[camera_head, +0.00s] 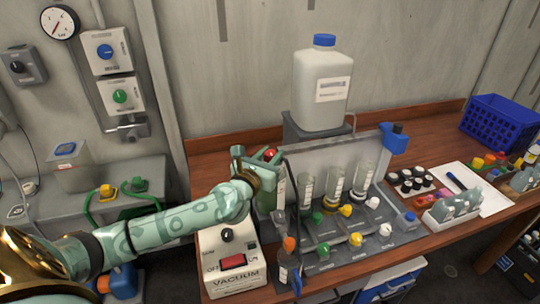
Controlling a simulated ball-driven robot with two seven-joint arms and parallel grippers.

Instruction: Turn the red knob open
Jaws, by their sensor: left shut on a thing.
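The red knob (270,154) shows as a small red patch between the fingers of my left gripper (264,157), at the left end of the grey manifold panel (312,163). My left gripper is shut on it, and the fingers hide most of the knob, so its turn angle cannot be read. My left arm reaches in from the lower left, above the vacuum box. My right gripper is not in view.
A vacuum box (236,279) with a red switch stands below my left wrist. Glass tubes (333,186) and several coloured valve knobs (355,239) are close on the right. A white jug (321,88) stands behind. A blue basket (500,122) is at the far right.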

